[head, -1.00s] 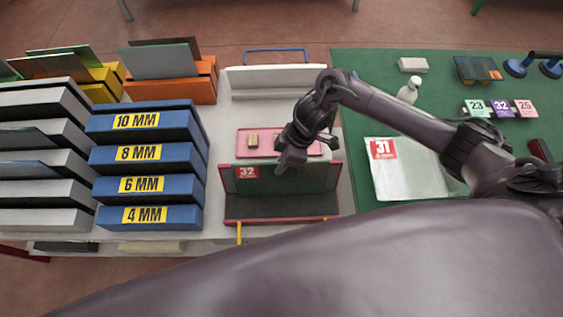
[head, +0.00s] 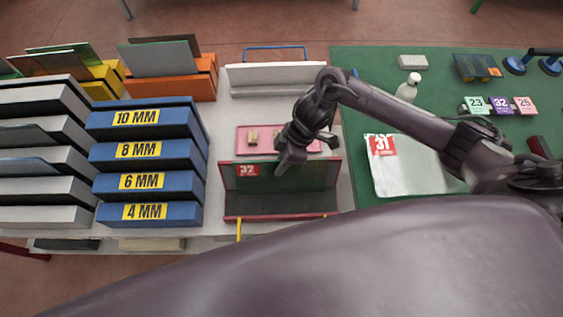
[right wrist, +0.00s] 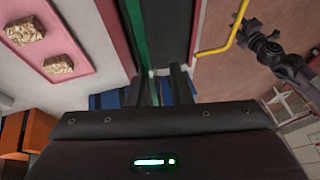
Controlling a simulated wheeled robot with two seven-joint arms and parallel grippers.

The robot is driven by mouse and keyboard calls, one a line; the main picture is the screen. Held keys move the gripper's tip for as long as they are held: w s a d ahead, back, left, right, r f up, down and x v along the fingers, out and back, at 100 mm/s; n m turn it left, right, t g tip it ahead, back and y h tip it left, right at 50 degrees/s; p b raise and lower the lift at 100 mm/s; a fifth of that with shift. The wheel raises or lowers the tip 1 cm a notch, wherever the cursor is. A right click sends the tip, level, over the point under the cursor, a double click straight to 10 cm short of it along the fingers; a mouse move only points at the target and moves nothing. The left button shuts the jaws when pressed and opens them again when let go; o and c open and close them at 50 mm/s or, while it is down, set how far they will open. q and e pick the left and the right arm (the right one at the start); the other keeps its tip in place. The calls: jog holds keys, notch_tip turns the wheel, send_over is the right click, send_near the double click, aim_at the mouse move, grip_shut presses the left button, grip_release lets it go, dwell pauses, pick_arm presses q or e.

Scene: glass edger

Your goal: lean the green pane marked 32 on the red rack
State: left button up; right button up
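The green pane (head: 310,178) with its red 32 label (head: 247,170) stands in the red rack (head: 282,218), leaning back near upright. In the right wrist view it shows edge-on as a green strip (right wrist: 137,35). My right gripper (head: 284,166) is at the pane's upper edge, right of the label. In the right wrist view my right gripper's fingers (right wrist: 161,82) stand apart, with a blue thing showing through the gap; the pane's edge lies just beyond them. What looks like my left gripper (right wrist: 262,42) is off to the right there, its jaws unclear.
A pink tray (head: 263,133) with small tan blocks lies behind the pane. A blue stepped rack (head: 150,162) stands to the left. On the green mat to the right lie a sheet marked 31 (head: 415,170) and a white bottle (head: 408,88).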

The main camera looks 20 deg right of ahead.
jog(key=shift+w+d+r, duration=0.1)
jog(key=shift+w+d, duration=0.1)
jog(key=shift+w, duration=0.2)
jog(key=b+v, duration=0.1)
jog(key=v, duration=0.5)
jog(key=shift+s+d+r, duration=0.15)
jog(key=shift+d+r, duration=0.05)
jog(key=shift+r, duration=0.15)
jog(key=shift+s+r, duration=0.15)
jog(key=shift+r, duration=0.2)
